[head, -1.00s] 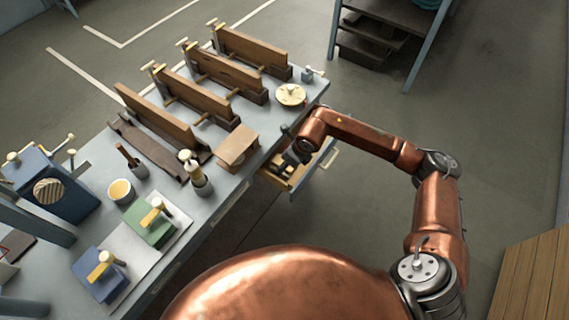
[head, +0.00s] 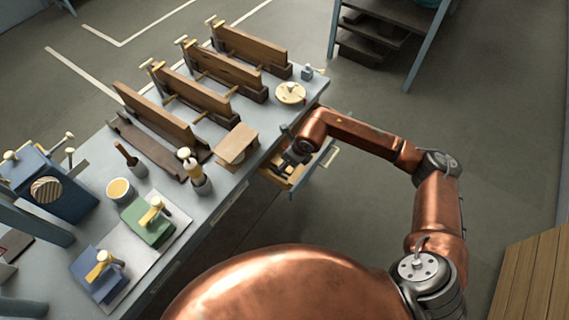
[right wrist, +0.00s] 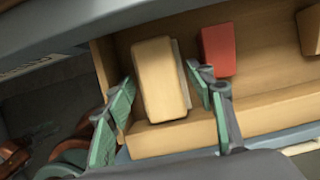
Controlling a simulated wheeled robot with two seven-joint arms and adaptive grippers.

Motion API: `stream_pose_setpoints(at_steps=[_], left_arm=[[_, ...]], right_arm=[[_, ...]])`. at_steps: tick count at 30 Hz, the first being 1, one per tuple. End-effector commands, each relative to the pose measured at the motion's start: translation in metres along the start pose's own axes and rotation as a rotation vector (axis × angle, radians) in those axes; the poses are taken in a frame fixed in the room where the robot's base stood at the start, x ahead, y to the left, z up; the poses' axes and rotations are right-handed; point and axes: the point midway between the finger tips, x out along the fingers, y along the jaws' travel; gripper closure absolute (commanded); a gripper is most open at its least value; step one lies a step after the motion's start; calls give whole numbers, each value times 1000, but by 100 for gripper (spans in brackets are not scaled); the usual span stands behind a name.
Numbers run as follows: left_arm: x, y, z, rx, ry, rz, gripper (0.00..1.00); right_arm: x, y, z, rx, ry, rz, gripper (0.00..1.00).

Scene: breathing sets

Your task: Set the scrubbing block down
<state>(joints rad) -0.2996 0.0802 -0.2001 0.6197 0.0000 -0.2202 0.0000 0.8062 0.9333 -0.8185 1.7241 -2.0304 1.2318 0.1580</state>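The scrubbing block (right wrist: 160,80) is a tan block with a grey strip along its right side. In the right wrist view it is between the fingers of my right gripper (right wrist: 161,70). My left gripper is not in view.
A red block (right wrist: 218,48) lies right of the scrubbing block in the drawer, and another tan piece (right wrist: 311,30) lies farther right. The bench (head: 222,185) stands left of the drawer, with a wooden block (head: 236,146), a round dish (head: 291,93) and tool cups on it.

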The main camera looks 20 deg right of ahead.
Motion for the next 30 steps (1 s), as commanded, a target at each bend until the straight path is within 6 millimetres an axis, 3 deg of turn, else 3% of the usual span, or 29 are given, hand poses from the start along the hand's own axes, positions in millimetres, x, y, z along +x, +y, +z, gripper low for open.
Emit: stream_pose_setpoints(at_steps=[8, 21, 30], left_arm=[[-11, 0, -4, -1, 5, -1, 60], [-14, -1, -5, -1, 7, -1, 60], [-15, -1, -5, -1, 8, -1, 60]], right_arm=[[-18, 0, 7, -1, -2, -2, 50], [-107, 0, 5, -2, -1, -3, 50], [-131, 0, 4, 0, 1, -1, 50]])
